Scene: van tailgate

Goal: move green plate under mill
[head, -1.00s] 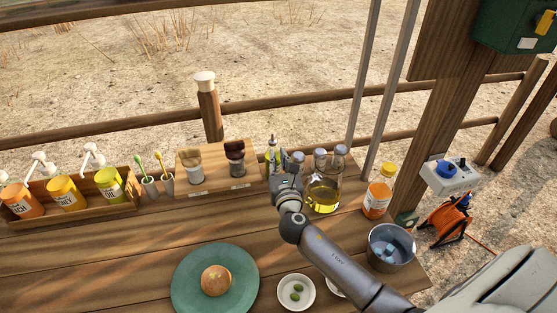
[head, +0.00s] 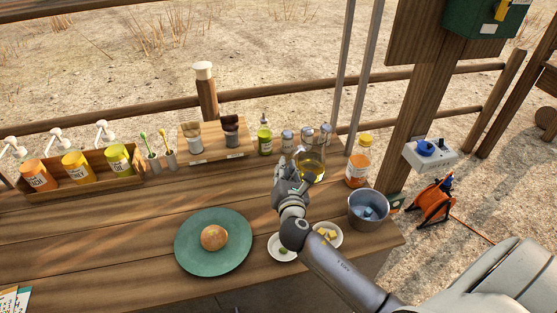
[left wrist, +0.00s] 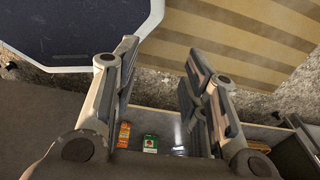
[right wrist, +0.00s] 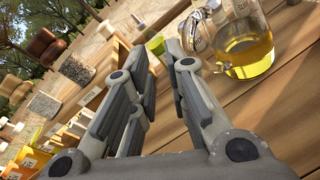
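The green plate (head: 196,262) lies on the wooden counter in the head view, with a round brown bun (head: 213,238) on it. Two mill-like grinders, a pale one (head: 194,138) and a dark one (head: 231,131), stand on a wooden stand behind the plate. They also seem to show at the left of the right wrist view (right wrist: 76,69). My right gripper (head: 287,177) is right of and behind the plate, in front of the oil cruet. In the right wrist view its fingers (right wrist: 162,62) are apart and empty. My left gripper (left wrist: 163,52) shows only in the left wrist view, open and empty.
The oil cruet (head: 311,165) and an orange bottle (head: 359,162) stand close to my right gripper. Small white dishes (head: 283,255) and a metal bucket (head: 368,210) are right of the plate. A jar crate (head: 85,181) stands back left. Counter behind and left of the plate is clear.

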